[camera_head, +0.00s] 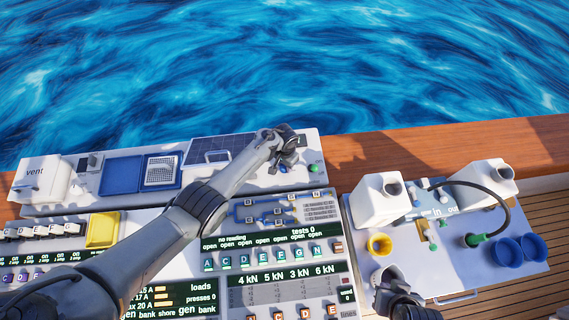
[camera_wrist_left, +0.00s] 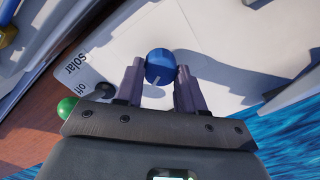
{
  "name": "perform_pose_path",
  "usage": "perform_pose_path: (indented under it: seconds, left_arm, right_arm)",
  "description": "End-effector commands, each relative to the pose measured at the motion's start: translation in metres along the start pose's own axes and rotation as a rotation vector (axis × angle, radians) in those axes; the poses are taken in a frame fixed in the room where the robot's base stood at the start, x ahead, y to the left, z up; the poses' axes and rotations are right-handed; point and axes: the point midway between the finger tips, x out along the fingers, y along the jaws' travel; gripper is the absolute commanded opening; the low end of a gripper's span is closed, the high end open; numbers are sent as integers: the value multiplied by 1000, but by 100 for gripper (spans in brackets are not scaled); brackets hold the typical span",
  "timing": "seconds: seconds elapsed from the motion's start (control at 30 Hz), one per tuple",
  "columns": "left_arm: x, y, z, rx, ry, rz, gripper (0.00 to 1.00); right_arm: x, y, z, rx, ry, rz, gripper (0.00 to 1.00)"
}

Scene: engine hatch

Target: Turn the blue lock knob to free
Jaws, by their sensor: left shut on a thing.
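The blue knob (camera_wrist_left: 160,66) shows in the left wrist view, round, with a small pale mark on its near side. It sits on a white panel (camera_wrist_left: 230,45). My left gripper (camera_wrist_left: 158,72) has one finger on each side of the knob and is shut on it. In the head view my left gripper (camera_head: 286,158) is over the right part of the back white panel, and the arm and gripper hide most of the knob there. My right gripper (camera_head: 392,287) is at the bottom of the head view, by a white cup; its fingers are not clear.
Beside the knob are a "solar off" label (camera_wrist_left: 85,78), a dark switch (camera_wrist_left: 104,90) and a green knob (camera_wrist_left: 68,107). A solar panel (camera_head: 218,148) lies to the left. White jugs (camera_head: 380,198) and blue cups (camera_head: 508,252) stand on the right tray. Water lies beyond the wooden rail (camera_head: 430,150).

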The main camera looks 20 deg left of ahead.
Motion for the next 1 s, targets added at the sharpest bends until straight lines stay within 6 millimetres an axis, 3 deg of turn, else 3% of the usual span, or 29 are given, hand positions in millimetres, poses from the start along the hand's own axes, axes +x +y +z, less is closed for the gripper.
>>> perform_pose_path:
  seconds: [0.5, 1.0]
  left_arm:
    - [0, 0, 0, 392, 0, -1, 8]
    - [0, 1, 0, 496, 0, 0, 8]
  right_arm:
    - [4, 0, 2, 0, 0, 0, 0]
    - [6, 0, 2, 0, 0, 0, 0]
